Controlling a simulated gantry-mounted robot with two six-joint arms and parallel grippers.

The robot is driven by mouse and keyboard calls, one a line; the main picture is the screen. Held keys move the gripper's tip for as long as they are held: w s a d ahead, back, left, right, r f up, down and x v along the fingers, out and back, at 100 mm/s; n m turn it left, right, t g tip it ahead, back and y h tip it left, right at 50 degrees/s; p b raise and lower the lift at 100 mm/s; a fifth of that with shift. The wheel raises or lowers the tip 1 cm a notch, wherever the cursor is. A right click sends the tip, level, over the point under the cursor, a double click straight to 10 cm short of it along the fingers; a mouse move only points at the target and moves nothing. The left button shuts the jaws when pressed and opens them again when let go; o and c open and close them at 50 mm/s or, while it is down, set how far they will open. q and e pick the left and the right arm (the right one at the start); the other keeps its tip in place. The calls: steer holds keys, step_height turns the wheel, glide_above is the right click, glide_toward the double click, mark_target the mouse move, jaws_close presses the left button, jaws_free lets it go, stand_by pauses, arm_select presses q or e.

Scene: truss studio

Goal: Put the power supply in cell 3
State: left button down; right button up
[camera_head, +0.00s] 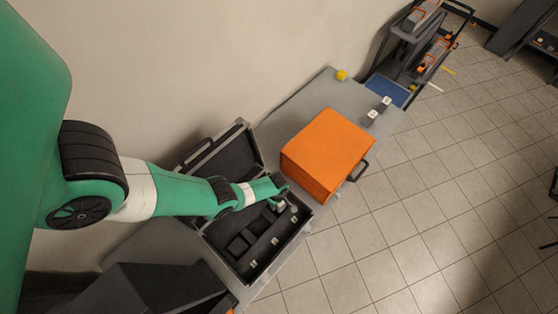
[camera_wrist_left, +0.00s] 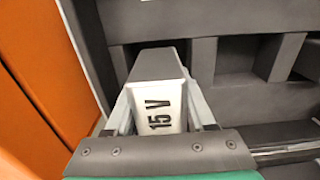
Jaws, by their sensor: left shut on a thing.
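My left gripper (camera_wrist_left: 160,118) is shut on the power supply (camera_wrist_left: 158,68), a grey block with a white face marked "15 V", in the left wrist view. In the head view the left gripper (camera_head: 281,200) is over the right part of an open dark case (camera_head: 215,256). The case has foam-like cells (camera_head: 240,243) and small white tags along its front side; the tag numbers are too small to read. In the wrist view grey dividers (camera_wrist_left: 203,62) lie beyond the block. Whether the block is inside a cell or above it I cannot tell. My right gripper is not in view.
The case lid (camera_head: 225,158) stands open against the wall side. A large orange box (camera_head: 327,150) is close to the right of the case. A yellow object (camera_head: 341,75) and two small labelled blocks (camera_head: 372,115) lie farther back on the grey table (camera_head: 305,100).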

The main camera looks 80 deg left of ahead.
arm_select(q)
step_height(320, 180, down, 4)
steer(key=b, duration=0.4)
steer(key=shift+f, duration=0.1)
steer(key=shift+r, duration=0.25)
steer(key=shift+f, duration=0.25)
steer(key=c, duration=0.5)
jaws_free()
steer(key=shift+r, duration=0.15)
